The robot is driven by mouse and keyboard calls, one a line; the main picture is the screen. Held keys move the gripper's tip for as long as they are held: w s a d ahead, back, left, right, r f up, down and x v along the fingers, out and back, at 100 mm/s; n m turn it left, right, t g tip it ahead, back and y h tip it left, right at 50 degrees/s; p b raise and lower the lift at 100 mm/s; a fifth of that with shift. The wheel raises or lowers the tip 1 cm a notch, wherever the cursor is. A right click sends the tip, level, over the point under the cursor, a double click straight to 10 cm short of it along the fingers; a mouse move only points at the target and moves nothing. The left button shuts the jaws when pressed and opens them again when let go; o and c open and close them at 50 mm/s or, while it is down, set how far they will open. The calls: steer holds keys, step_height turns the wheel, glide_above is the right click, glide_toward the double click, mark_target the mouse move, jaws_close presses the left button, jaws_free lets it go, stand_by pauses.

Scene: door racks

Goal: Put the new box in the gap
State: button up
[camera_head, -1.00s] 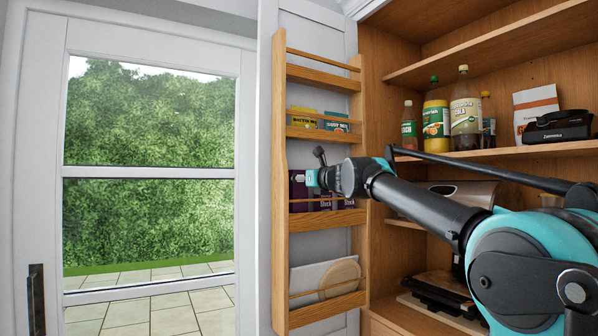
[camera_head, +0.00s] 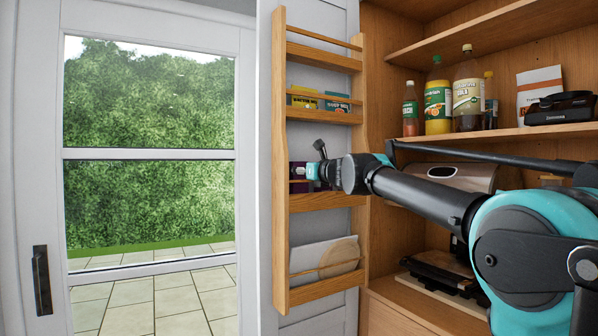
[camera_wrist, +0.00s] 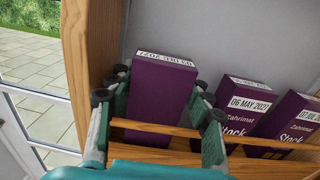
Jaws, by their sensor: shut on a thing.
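My gripper (camera_wrist: 158,115) is shut on a purple box (camera_wrist: 160,95) with a white date label on top. Its fingers lie along the box's left and right sides. The box is at the left end of the middle door rack, and the wooden rail (camera_wrist: 250,138) crosses in front of its lower part. I cannot tell whether its base touches the shelf. Two more purple boxes, one dated 06 MAY 2027 (camera_wrist: 245,105) and one beyond it (camera_wrist: 292,122), stand to its right, leaning, with free room between. In the head view my gripper (camera_head: 312,171) partly hides the boxes.
The rack's wooden side post (camera_wrist: 82,60) is close to the left of my gripper. The rack above holds small packets (camera_head: 318,100); the one below holds flat boards (camera_head: 325,257). Open cupboard shelves with bottles (camera_head: 438,107) are right, a glazed door (camera_head: 150,155) left.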

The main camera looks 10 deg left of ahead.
steer(key=shift+f, duration=0.55)
steer(key=o, duration=1.5)
steer(key=v, duration=1.2)
steer(key=s+d+f+n+g+h, duration=0.1)
steer(key=s+d+f+n+g, duration=0.15)
steer(key=f+n, duration=0.65)
steer(key=s+d+f+n+g+h, duration=0.1)
steer(key=s+f+n+g, duration=0.2)
steer(key=f, duration=1.1)
steer(key=s+d+f+n+g+h, duration=0.15)
steer(key=s+f+n, duration=0.35)
steer(key=f, duration=0.7)
steer(key=s+d+f+n+g+h, duration=0.1)
steer(key=s+d+f+n+h, duration=0.1)
steer(key=s+d+f, duration=0.3)
steer(key=s+d+f+n+g+h, duration=0.1)
steer(key=s+d+f+n+h, duration=0.2)
steer(key=f, duration=0.8)
steer(key=s+d+f+n+g+h, duration=0.1)
steer(key=s+d+f+n+h, duration=0.1)
steer(key=s+d+f+n, duration=0.4)
steer(key=shift+s+d+f+h, duration=0.1)
steer(key=shift+s+d+f, duration=0.35)
steer(key=shift+s, duration=0.25)
steer(key=shift+s+d+f+h, duration=0.1)
steer(key=shift+s+d+f, duration=0.35)
steer(key=shift+s, duration=0.25)
steer(key=shift+s+d+f+h, duration=0.1)
steer(key=shift+s+d+f, duration=0.25)
steer(key=shift+s+d, duration=0.25)
